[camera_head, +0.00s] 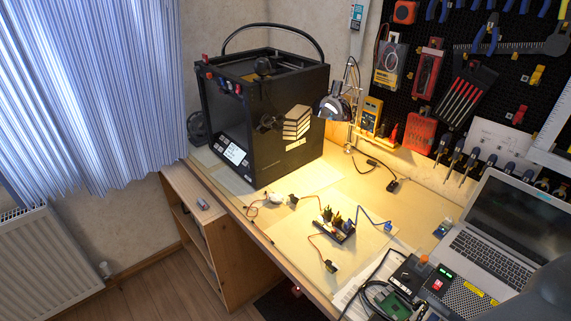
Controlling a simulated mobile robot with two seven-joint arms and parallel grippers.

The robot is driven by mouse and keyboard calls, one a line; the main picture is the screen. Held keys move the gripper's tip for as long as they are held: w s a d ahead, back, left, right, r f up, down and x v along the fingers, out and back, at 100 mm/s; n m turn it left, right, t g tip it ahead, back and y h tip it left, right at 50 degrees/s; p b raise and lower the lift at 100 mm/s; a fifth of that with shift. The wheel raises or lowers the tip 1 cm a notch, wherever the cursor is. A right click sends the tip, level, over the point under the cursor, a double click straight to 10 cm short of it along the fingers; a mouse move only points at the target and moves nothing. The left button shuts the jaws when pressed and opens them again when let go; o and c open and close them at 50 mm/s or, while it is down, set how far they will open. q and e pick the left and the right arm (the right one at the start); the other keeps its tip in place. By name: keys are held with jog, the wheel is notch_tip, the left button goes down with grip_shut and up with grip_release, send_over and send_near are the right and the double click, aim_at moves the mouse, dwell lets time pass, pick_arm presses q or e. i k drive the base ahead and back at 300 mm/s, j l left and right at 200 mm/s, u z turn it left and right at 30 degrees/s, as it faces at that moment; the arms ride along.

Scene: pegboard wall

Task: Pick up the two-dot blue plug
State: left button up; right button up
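Neither of my grippers is in view.
A black 3D printer (265,125) stands at the back left and a lamp (335,107) leans beside it. A laptop (497,235) and a boxy device (455,288) are at right. A black plug (331,266) lies near the front edge. Bare tabletop surrounds the block.

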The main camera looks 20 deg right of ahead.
aim_at(387, 228)
jog(key=z, duration=1.5)
